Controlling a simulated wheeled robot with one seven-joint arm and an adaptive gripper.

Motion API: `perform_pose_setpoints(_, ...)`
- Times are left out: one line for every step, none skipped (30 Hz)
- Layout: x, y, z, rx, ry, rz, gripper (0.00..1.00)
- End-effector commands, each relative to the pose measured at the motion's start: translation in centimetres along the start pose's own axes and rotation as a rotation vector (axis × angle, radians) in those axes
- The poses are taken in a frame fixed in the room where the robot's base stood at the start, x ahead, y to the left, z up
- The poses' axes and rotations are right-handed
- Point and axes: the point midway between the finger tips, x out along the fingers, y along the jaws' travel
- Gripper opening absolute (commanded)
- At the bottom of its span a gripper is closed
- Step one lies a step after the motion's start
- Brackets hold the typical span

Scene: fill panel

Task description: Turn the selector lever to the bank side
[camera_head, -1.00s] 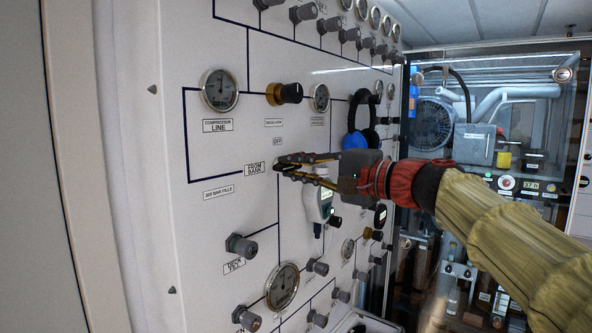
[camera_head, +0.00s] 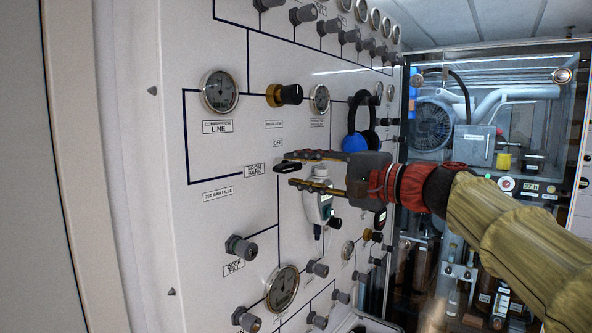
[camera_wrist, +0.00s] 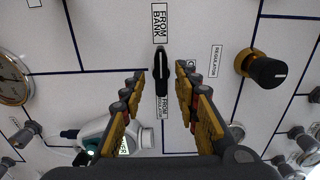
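The selector lever (camera_head: 287,167) is a small black handle on the white panel. In the head view it lies about level, one end beside the FROM BANK label (camera_head: 255,169). In the wrist view the lever (camera_wrist: 161,70) lies lengthwise between the FROM BANK label (camera_wrist: 160,23) above and another FROM label (camera_wrist: 163,107) below; its narrow end is toward FROM BANK. My gripper (camera_head: 290,169) is open at the lever. In the wrist view the fingers of my gripper (camera_wrist: 160,78) stand on either side of the lever, with visible gaps.
The regulator knob (camera_head: 290,94) is above the lever, and the compressor line gauge (camera_head: 220,90) is at upper left. Blue-black headphones (camera_head: 356,138) and a white handheld device (camera_head: 318,205) hang close to my gripper.

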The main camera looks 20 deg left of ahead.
Motion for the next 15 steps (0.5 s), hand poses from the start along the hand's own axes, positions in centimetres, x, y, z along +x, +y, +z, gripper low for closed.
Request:
perform_pose_setpoints(-1.1, -0.2, 0.0, -0.002, 0.003, -0.001, 0.31)
perform_pose_setpoints(-1.6, -0.1, 0.0, -0.002, 0.003, -0.001, 0.31)
perform_pose_setpoints(-2.5, -0.1, -0.1, -0.001, 0.004, -0.001, 0.31)
perform_pose_setpoints(-3.1, -0.1, 0.0, -0.002, 0.004, -0.001, 0.31)
perform_pose_setpoints(-3.8, -0.1, -0.1, -0.002, 0.005, -0.001, 0.31)
perform_pose_setpoints(-4.6, -0.1, 0.0, -0.001, 0.004, -0.001, 0.31)
perform_pose_setpoints(-5.2, -0.1, -0.1, -0.001, 0.005, -0.001, 0.31)
perform_pose_setpoints(-5.8, -0.1, -0.1, -0.001, 0.004, -0.001, 0.31)
perform_pose_setpoints(-6.6, -0.1, -0.1, -0.001, 0.004, -0.001, 0.31)
perform_pose_setpoints(-7.1, 0.0, -0.1, 0.0, 0.004, -0.001, 0.31)
perform_pose_setpoints(-7.6, 0.0, 0.0, -0.001, 0.003, -0.001, 0.31)
perform_pose_setpoints(-8.2, 0.0, -0.1, -0.001, 0.004, -0.001, 0.31)
perform_pose_setpoints(-8.6, 0.0, -0.1, -0.001, 0.003, -0.001, 0.31)
perform_pose_setpoints(-8.9, 0.0, 0.0, -0.001, 0.002, -0.001, 0.31)
perform_pose_setpoints(-9.4, 0.0, -0.1, -0.001, 0.002, 0.0, 0.31)
